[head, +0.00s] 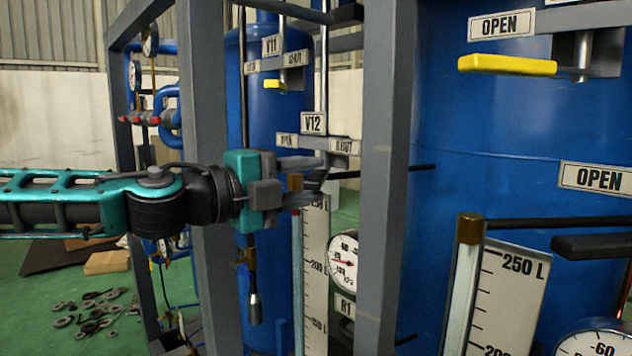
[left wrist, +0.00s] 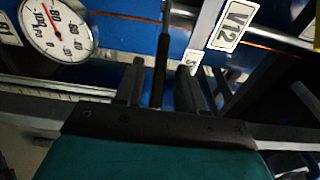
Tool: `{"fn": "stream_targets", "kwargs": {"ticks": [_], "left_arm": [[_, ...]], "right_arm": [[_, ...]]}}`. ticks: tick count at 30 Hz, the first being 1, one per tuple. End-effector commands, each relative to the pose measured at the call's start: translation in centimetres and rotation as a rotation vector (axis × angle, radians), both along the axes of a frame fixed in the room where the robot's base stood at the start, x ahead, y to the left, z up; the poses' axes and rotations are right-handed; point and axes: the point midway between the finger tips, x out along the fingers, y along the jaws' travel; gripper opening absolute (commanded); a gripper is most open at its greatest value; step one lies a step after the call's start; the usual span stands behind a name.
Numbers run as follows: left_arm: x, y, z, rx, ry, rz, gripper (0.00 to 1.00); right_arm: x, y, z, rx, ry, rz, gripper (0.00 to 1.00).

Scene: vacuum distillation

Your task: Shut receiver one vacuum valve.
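A valve labelled V12 (head: 313,123) has OPEN and SHUT plates below its label; the V12 label also shows in the left wrist view (left wrist: 230,25). Its dark handle (left wrist: 160,70) runs between my left gripper's fingers in the left wrist view, with gaps on both sides. My left gripper (head: 305,180) is open just below the V12 plates, its fingers pointing right. Above it, valve V11 (head: 271,46) has a yellow handle (head: 273,84). The R1 label (head: 345,308) marks this receiver. The frames do not say which valve is for vacuum. My right gripper is out of view.
A grey frame post (head: 378,180) stands close to the right of my gripper. A round gauge (head: 343,260) and a level scale (head: 315,270) are below. A larger blue tank (head: 470,180) with a yellow-handled valve (head: 507,65) fills the right.

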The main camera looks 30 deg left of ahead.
Motion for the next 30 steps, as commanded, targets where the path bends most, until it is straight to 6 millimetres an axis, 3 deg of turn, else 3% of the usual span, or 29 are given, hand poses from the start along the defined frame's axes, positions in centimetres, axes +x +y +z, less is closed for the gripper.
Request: {"fn": "stream_targets", "kwargs": {"ticks": [9,21,30], "left_arm": [[1.5,-0.8,-0.2,0.001,0.002,-0.002,0.39],[1.7,-1.0,-0.1,-0.002,0.001,-0.004,0.39],[1.7,-1.0,-0.1,-0.002,0.001,-0.004,0.12]], "right_arm": [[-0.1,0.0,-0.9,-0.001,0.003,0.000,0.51],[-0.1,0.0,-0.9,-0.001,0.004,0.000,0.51],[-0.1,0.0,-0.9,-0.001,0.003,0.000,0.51]]}}
